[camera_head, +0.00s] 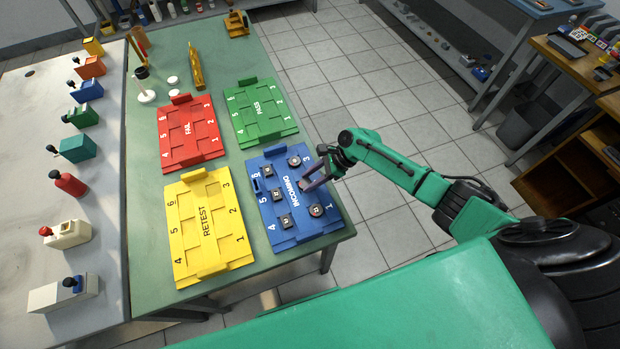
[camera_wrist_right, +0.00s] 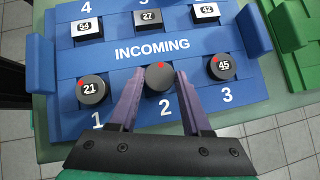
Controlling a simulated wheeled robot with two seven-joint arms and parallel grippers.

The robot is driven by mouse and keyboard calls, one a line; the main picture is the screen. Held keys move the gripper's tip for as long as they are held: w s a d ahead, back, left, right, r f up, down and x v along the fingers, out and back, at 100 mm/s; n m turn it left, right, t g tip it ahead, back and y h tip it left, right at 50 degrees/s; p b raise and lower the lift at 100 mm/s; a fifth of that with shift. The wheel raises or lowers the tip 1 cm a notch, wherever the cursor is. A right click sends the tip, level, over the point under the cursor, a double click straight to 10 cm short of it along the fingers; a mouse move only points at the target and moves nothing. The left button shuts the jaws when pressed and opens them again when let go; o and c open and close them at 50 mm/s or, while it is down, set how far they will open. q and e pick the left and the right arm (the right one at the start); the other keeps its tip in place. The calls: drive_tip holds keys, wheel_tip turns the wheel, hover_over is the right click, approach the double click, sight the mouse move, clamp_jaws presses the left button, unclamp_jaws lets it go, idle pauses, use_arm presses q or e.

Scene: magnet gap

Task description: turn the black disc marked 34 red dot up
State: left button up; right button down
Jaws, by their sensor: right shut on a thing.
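The blue INCOMING tray (camera_head: 322,227) lies on the green table, and its lettered face fills the right wrist view (camera_wrist_right: 190,64). A black disc (camera_wrist_right: 158,80) is between the fingers of my right gripper (camera_wrist_right: 161,98), at slot 2. Its red dot is at the far edge, toward the tray lettering, at the top in the wrist view. I cannot read its number. My right gripper (camera_head: 314,175) is shut on this disc in the head view too, where it mostly hides the disc. I cannot tell whether the disc is raised. My left gripper is not in view.
Disc 21 (camera_wrist_right: 93,90) sits at slot 1 and disc 45 (camera_wrist_right: 221,68) at slot 3, close beside the fingers. Square blocks marked 54 (camera_wrist_right: 86,29), 27 (camera_wrist_right: 149,19) and 42 (camera_wrist_right: 206,12) fill the far row. Green PASS (camera_head: 283,127), red FAIL (camera_head: 188,158) and yellow RETEST (camera_head: 187,228) trays lie nearby.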

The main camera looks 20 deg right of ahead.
drive_tip(key=shift+f, duration=0.2)
idle(0.5)
drive_tip(key=shift+c, duration=1.4)
unclamp_jaws()
drive_tip(key=c, duration=0.5)
wheel_tip(320, 180, up, 5)
drive_tip(key=p, duration=0.5)
drive_tip(key=shift+f, duration=0.15)
